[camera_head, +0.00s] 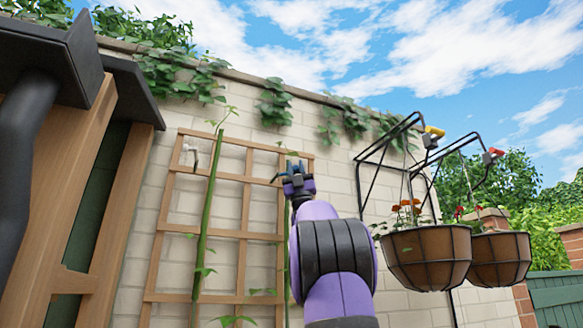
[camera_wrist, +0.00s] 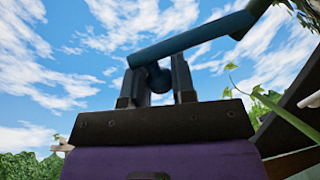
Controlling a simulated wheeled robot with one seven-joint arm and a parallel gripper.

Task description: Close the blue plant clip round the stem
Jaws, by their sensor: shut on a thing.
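The blue plant clip (camera_wrist: 190,42) shows large in the wrist view as a long blue-grey bar running up to the right to a darker, thicker part at the top edge. My gripper (camera_wrist: 158,82) is shut on a short rounded piece of it, with one dark finger on each side. In the head view my gripper (camera_head: 298,173) is up at the right part of the trellis, and a small blue bit of the clip (camera_head: 281,177) shows at its left. A thin green stem (camera_head: 287,228) rises beside my gripper, partly hidden by my arm. Whether the clip surrounds it I cannot tell.
A wooden trellis (camera_head: 244,235) stands against the pale block wall (camera_head: 340,160). A thicker green stem (camera_head: 207,215) climbs it farther left. Two hanging baskets (camera_head: 428,258) hang from black brackets at the right. Leaves (camera_wrist: 262,100) are close at the right in the wrist view.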

